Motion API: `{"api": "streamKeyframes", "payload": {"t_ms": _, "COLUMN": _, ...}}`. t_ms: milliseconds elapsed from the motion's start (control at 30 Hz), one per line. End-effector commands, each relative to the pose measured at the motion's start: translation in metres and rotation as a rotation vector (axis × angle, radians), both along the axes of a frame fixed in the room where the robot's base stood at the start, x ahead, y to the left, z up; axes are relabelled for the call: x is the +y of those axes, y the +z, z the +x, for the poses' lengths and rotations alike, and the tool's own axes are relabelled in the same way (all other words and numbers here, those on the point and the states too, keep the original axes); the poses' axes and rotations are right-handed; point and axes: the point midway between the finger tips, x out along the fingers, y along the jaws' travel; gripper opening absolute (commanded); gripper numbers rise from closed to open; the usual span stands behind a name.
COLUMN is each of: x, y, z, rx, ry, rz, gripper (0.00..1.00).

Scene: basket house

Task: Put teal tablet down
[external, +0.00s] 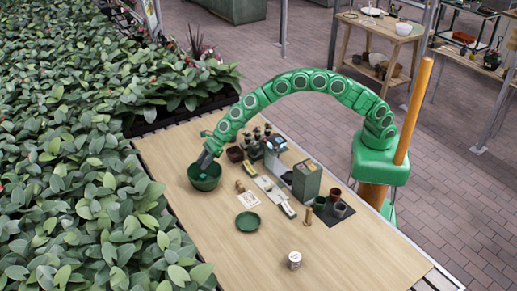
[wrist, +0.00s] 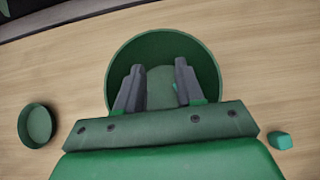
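My gripper (wrist: 159,72) points down into a deep green bowl (wrist: 215,75) on the wooden table. Its two dark fingers stand apart, with the bowl's inside visible between them and nothing clearly held. In the external view a small teal patch (external: 203,178) shows inside the bowl (external: 191,181) at the fingertips. In the wrist view only slivers of teal show beside the right finger, so I cannot tell whether this is the tablet. A small teal block (wrist: 279,140) lies outside the bowl, at the right of the wrist view.
Small potted plants, a green box (external: 306,181) and dark pots stand to the right. A white can (external: 294,260) is at the front. Leafy plants border the table's left edge.

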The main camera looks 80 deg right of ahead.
Motion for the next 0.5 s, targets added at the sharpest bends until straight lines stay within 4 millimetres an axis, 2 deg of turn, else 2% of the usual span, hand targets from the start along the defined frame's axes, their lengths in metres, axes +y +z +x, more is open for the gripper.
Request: {"api": "streamKeyframes", "payload": {"t_ms": 500, "x": -0.025, "y": 0.038, "z": -0.024, "rx": -0.004, "ry": -0.001, "rz": 0.002, "gripper": 0.37}}
